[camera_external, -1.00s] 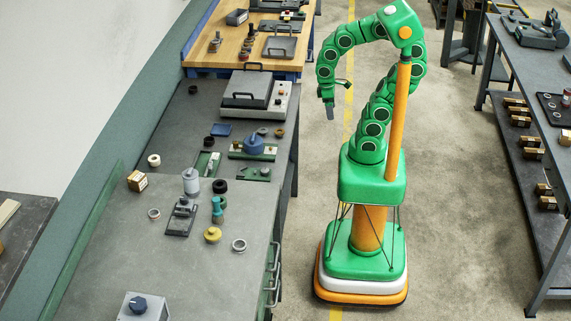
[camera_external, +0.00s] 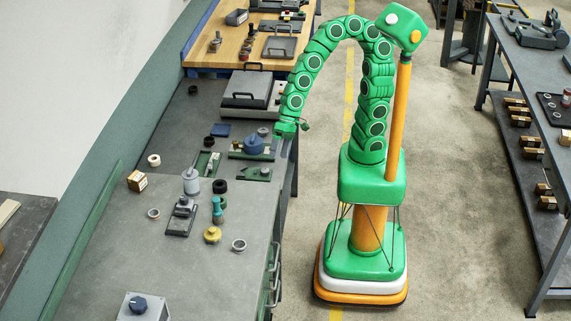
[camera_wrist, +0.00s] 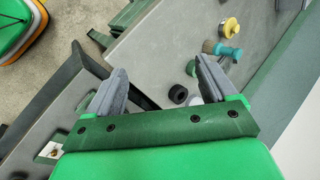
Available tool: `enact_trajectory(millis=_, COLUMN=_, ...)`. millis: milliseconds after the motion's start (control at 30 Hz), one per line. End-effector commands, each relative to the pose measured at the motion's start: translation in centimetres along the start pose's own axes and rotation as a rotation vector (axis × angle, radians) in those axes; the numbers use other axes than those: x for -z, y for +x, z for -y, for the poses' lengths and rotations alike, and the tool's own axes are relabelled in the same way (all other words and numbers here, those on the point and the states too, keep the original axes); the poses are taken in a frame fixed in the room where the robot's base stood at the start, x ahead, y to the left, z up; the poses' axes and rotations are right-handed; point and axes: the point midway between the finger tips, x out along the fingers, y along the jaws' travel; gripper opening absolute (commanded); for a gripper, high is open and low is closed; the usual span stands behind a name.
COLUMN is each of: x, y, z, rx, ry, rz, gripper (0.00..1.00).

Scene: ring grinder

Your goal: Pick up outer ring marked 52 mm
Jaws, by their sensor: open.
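No 52 mm marking is legible, so I cannot tell which ring carries it. A bright metal ring (camera_external: 239,245) lies near the bench's right edge, and another metal ring (camera_external: 153,214) lies farther left. A pale ring (camera_external: 154,160) lies toward the wall. A thick black ring (camera_external: 220,186) sits mid-bench and also shows in the wrist view (camera_wrist: 178,94). Small dark rings (camera_external: 209,141) lie farther back. My gripper (camera_external: 285,144) is at the bench's right edge, beside the blue-topped fixture.
The blue-topped fixture (camera_external: 254,144) is close to my gripper. A large grey plate with a handle (camera_external: 252,90) stands behind. The front bench surface is mostly clear.

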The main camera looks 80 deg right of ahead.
Motion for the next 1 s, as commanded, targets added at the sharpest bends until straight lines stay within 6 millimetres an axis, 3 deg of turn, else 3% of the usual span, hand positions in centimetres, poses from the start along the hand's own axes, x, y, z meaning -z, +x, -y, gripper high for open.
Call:
enact_trajectory(millis=33, x=-0.6, y=1.5, z=1.6, rx=0.039, ry=0.046, rz=0.016, gripper=0.85)
enact_trajectory(millis=200, x=-2.0, y=5.5, z=7.0, rx=0.181, ry=0.247, rz=0.053, gripper=0.85)
enact_trajectory(millis=500, x=-4.6, y=12.0, z=14.3, rx=0.382, ry=0.665, rz=0.141, gripper=0.85)
enact_trajectory(millis=800, x=-6.7, y=18.6, z=17.9, rx=0.529, ry=1.125, rz=0.214, gripper=0.85)
enact_trajectory(millis=1000, x=-7.6, y=23.0, z=17.9, rx=0.612, ry=1.424, rz=0.234, gripper=0.85)
